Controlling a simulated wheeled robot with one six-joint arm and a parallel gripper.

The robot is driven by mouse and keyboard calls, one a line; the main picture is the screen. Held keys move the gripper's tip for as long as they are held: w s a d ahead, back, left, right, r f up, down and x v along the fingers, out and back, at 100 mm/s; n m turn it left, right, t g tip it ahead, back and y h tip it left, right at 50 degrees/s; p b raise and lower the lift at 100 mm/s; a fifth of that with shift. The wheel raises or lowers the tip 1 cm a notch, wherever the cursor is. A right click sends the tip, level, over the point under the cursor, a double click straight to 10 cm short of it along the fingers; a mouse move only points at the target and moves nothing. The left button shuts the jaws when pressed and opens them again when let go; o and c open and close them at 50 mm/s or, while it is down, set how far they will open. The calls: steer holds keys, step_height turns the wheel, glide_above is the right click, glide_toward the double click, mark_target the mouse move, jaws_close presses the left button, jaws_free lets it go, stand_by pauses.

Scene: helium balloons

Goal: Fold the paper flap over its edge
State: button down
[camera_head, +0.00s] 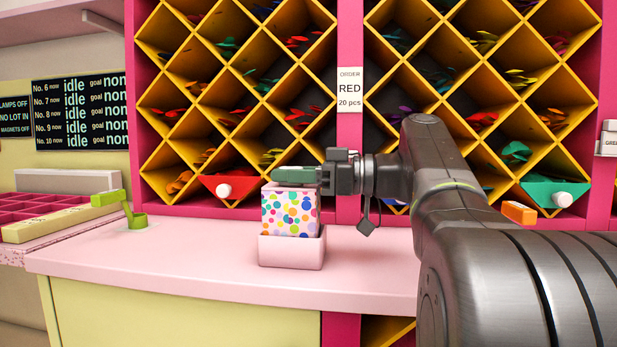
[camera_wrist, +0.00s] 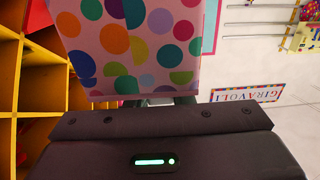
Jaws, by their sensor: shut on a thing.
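A white paper bag with coloured dots (camera_head: 290,212) stands upright in a pink holder (camera_head: 291,251) on the counter. My gripper (camera_head: 292,176) lies level across the top of the bag, coming in from the right. It is shut on the paper flap at the bag's top. In the wrist view the dotted paper (camera_wrist: 140,45) fills the upper middle, its straight edge just in front of my fingers (camera_wrist: 165,100). The fingers are mostly hidden behind the paper, so the fold itself cannot be made out.
A yellow diamond-shaped rack (camera_head: 250,90) with coloured balloons stands behind the counter (camera_head: 200,250). A green lever (camera_head: 125,205) and a pink compartment tray (camera_head: 50,215) are at the left. Red (camera_head: 226,188) and green (camera_head: 555,192) pieces with white knobs sit along the rack's base.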

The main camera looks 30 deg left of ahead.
steer(key=c, duration=1.2)
jaws_free()
steer(key=shift+c, duration=0.2)
steer(key=p+v, duration=0.3)
steer(key=v, duration=1.1)
steer(key=shift+p, duration=0.35)
steer(key=shift+a, duration=0.15)
steer(key=b+x, duration=0.3)
steer(key=x, duration=1)
steer(key=shift+s+a+b, duration=0.15)
steer(key=shift+a+b, duration=0.2)
